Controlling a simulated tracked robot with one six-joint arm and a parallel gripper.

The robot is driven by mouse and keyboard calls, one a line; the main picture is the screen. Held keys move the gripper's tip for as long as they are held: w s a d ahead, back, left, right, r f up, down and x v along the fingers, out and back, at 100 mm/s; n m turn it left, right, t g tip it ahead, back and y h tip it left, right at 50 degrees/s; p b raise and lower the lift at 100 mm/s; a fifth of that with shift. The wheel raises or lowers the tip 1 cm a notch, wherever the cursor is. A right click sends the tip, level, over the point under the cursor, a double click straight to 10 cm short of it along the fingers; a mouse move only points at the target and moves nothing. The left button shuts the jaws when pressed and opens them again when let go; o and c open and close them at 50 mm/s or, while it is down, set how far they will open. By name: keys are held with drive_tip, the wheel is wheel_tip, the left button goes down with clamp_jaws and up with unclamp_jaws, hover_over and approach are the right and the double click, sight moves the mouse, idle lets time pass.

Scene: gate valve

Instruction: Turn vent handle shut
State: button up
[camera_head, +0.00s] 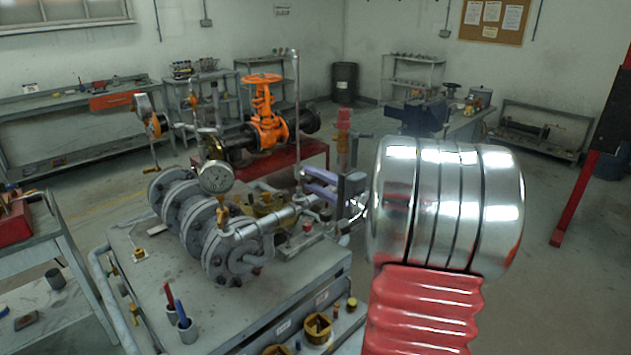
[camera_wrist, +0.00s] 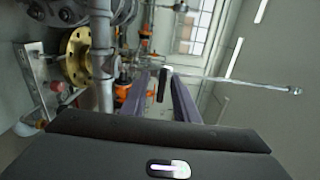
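My gripper (camera_head: 312,180) reaches left over the grey bench from the right, with two purple-grey fingers. In the wrist view my gripper (camera_wrist: 161,78) has its fingers apart. A small dark handle (camera_wrist: 162,86), apparently the vent handle, shows in the space between them. I see a gap on each side of it, and it does not look gripped. A thin metal vent pipe (camera_wrist: 240,82) runs from beside it to the right in the wrist view. In the head view the same pipe (camera_head: 296,105) appears to stand upright near the fingertips. The handle is too small or hidden to make out there.
A flanged pipe assembly (camera_head: 215,235) with a pressure gauge (camera_head: 216,177) stands on the bench left of my gripper. An orange gate valve (camera_head: 265,125) is behind. A red-topped fitting (camera_head: 343,120) rises close beside my gripper. A brass flange (camera_wrist: 76,55) shows in the wrist view.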

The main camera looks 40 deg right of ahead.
drive_tip(key=shift+s, duration=0.1)
drive_tip(key=s, duration=1.3)
drive_tip(key=shift+s+d, duration=0.15)
drive_tip(key=shift+s, duration=0.15)
idle(0.3)
drive_tip(key=w+a+f+n+g+y, duration=0.2)
drive_tip(key=a+n+g+y, duration=0.1)
drive_tip(key=a, duration=0.8)
drive_tip(key=w+a+f+n+g+y, duration=0.1)
drive_tip(key=w+a+n+g+y, duration=0.2)
drive_tip(key=a, duration=0.8)
drive_tip(key=s+a+f+n+g+h, duration=0.1)
drive_tip(key=s+a+n+g+h, duration=0.2)
drive_tip(key=s+a+n, duration=0.3)
drive_tip(key=s+a+f+n+g+h, duration=0.2)
drive_tip(key=s+a+n, duration=0.4)
drive_tip(key=a, duration=0.3)
drive_tip(key=shift+s+a+f+g+h, duration=0.2)
drive_tip(key=shift+s+f+g+h, duration=0.1)
drive_tip(key=shift+s+g+h, duration=0.4)
